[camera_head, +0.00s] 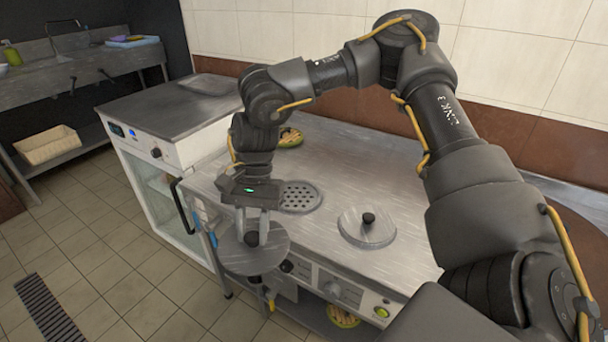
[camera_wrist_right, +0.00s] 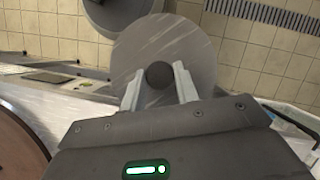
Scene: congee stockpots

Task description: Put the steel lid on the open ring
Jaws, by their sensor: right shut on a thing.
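The steel lid (camera_head: 272,246) is a round grey disc with a dark knob. My right gripper (camera_head: 251,232) is shut on that knob and holds the lid in front of the counter's front edge. In the right wrist view the lid (camera_wrist_right: 195,48) sits beyond the fingertips (camera_wrist_right: 159,80), with the round knob between them. The open ring (camera_head: 298,197) is a round opening with a perforated plate in the steel counter top, behind and to the right of the lid. My left gripper is not in view.
A second lid with a black knob (camera_head: 367,227) covers a place right of the open ring. A green-rimmed round item (camera_head: 290,137) lies at the back of the counter (camera_head: 345,160). Control knobs line the counter front. A white cabinet (camera_head: 165,130) stands left.

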